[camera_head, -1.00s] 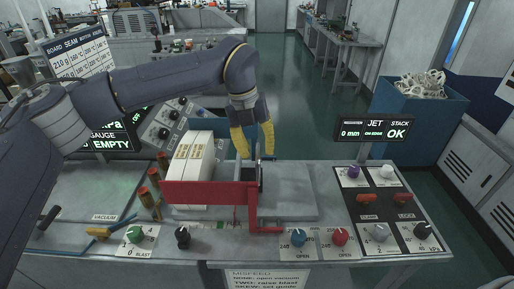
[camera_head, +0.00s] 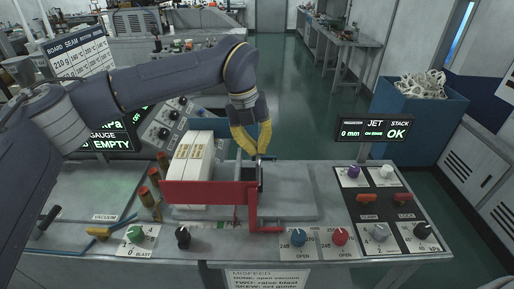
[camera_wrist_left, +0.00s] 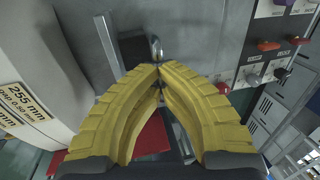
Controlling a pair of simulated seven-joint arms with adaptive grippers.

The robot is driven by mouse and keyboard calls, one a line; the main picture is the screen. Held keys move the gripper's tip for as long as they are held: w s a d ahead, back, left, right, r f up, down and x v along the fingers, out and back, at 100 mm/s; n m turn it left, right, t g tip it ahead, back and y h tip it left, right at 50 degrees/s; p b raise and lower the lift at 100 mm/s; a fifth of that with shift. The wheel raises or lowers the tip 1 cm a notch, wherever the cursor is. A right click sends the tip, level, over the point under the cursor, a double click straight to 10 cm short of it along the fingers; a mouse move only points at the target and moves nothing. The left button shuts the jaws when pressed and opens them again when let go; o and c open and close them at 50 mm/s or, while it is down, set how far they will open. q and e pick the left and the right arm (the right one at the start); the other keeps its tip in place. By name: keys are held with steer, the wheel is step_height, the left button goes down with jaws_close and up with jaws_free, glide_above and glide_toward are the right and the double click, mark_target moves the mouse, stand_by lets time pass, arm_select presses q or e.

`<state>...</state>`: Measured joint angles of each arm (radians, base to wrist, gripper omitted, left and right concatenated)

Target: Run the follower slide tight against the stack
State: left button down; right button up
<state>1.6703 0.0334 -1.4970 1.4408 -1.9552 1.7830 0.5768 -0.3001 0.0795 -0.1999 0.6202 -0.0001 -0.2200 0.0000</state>
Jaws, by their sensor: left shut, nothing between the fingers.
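The stack (camera_head: 192,170) of white blanks with tan labels stands on edge behind a red guide (camera_head: 208,192). In the left wrist view, the stack (camera_wrist_left: 35,85) is at the left. The follower slide seems to be the dark upright piece (camera_head: 261,177) right of the stack, with a small metal knob (camera_wrist_left: 156,47) on top. A gap shows between it and the stack. My left gripper (camera_head: 258,152), with yellow fingers, is shut and empty; its tips are right by the knob. I cannot tell whether they touch it. My right gripper is not in view.
A grey plate (camera_head: 292,190) lies clear right of the follower. A control panel (camera_head: 385,208) with knobs and orange switches is farther right. A display (camera_head: 374,129) reads 0 mm and OK. Red-capped posts (camera_head: 153,183) stand left of the stack.

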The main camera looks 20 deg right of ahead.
arm_select(q)
steer(key=shift+f, duration=0.25)
steer(key=w+a, duration=0.2)
steer(key=a, duration=0.6)
steer(key=shift+w+f, duration=0.1)
steer(key=c, duration=1.8)
jaws_free()
steer(key=shift+c, duration=0.2)
steer(key=o, duration=0.4)
steer(key=shift+r, duration=0.2)
steer(key=r, duration=0.4)
steer(key=a+r, duration=0.1)
steer(key=r, duration=0.2)
steer(key=a+r, duration=0.1)
steer(key=r, duration=0.3)
steer(key=shift+w+a+r, duration=0.15)
steer(key=shift+w+r, duration=0.2)
steer(key=shift+w, duration=0.05)
